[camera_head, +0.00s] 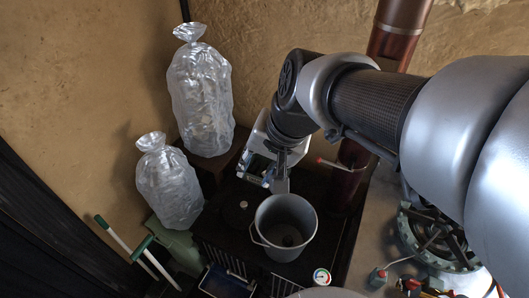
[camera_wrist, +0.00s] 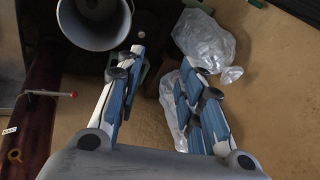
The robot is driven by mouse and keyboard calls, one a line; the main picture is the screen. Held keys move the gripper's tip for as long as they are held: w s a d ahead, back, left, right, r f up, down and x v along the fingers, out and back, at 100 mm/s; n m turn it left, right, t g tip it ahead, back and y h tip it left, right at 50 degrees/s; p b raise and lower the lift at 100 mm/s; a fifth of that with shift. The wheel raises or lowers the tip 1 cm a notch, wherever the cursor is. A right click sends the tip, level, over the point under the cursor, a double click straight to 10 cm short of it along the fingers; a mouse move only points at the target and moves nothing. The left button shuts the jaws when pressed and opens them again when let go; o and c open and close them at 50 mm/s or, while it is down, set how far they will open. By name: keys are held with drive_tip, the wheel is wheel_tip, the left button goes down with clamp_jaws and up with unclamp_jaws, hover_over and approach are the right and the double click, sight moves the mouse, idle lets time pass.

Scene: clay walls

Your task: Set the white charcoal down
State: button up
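My gripper (camera_head: 264,168) is over the dark stand, just behind the grey bucket (camera_head: 264,222) in the head view. In the wrist view its two blue-and-white fingers (camera_wrist: 162,60) are spread apart, with nothing seen between them. The bucket also shows in the wrist view (camera_wrist: 94,38), at the top left, beside the left finger. A small dark lump (camera_head: 289,241) lies on the bucket's floor; I cannot tell whether it is the white charcoal. I make out no other piece that could be the charcoal.
Two tied clear bags, one higher (camera_head: 202,100) and one lower (camera_head: 168,185), stand left by the clay wall. A brown pipe (camera_head: 398,35) rises at the back. A red-tipped lever (camera_head: 335,164) juts out right of my gripper. A gauge (camera_head: 321,276) is in front of the bucket.

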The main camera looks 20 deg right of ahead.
drive_tip(key=s+d+n+h, duration=0.1)
drive_tip(key=s+n, duration=0.5)
drive_tip(key=s, duration=0.6)
drive_tip(key=shift+s+d+f+n+h, duration=0.3)
drive_tip(key=shift+s+n+h, duration=0.1)
drive_tip(key=shift+h, duration=0.1)
